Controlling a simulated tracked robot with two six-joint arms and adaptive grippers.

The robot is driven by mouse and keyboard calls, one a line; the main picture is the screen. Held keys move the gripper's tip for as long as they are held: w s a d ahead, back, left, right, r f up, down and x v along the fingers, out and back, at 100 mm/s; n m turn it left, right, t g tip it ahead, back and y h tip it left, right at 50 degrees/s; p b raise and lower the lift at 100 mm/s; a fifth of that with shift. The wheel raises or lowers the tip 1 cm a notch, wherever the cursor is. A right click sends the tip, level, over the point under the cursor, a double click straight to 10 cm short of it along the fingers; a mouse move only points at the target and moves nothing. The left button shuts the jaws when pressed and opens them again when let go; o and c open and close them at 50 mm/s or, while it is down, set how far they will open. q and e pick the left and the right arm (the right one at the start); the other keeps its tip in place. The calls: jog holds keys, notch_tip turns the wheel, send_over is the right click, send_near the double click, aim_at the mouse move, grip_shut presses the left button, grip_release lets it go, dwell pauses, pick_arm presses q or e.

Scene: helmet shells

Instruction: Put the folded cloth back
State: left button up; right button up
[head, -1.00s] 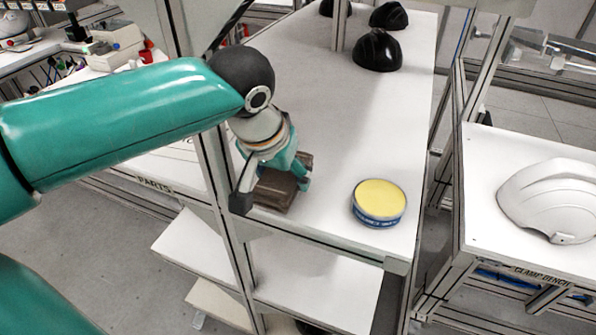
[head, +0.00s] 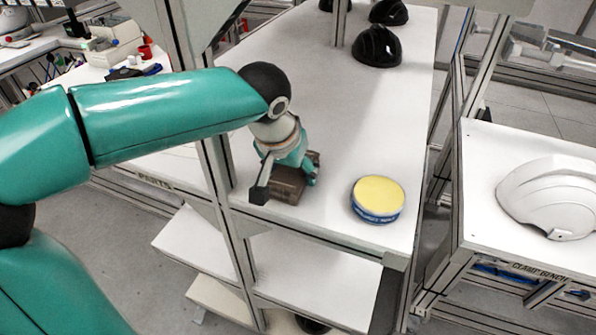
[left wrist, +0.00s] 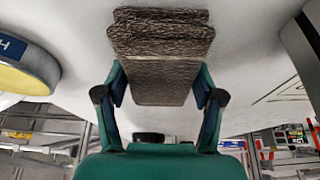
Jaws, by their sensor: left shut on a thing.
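The folded cloth (head: 287,187) is a brown-grey woven bundle at the front left part of the white shelf top (head: 330,110). My left gripper (head: 285,182) reaches it from above and is shut on it, with a finger on either side. In the left wrist view the cloth (left wrist: 160,75) shows its stacked folds between the two fingers of the gripper (left wrist: 160,98). I cannot tell whether the cloth touches the surface or hangs just above it. My right gripper is not in view.
A round blue tin with a yellow top (head: 378,196) stands right of the cloth. Black helmet shells (head: 377,46) stand farther back. A frame post (head: 212,150) rises close left of my gripper. A white shell (head: 555,197) lies on the right-hand bench. The shelf's middle is clear.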

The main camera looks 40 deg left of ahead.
pick_arm(q)
jog(key=o, duration=1)
jog(key=shift+r, duration=0.35)
jog(key=p+v, duration=0.1)
jog(key=v, duration=1)
jog(key=shift+s+d+r+p, duration=0.1)
jog(key=shift+s+r+p, duration=0.1)
jog(key=shift+p, duration=0.15)
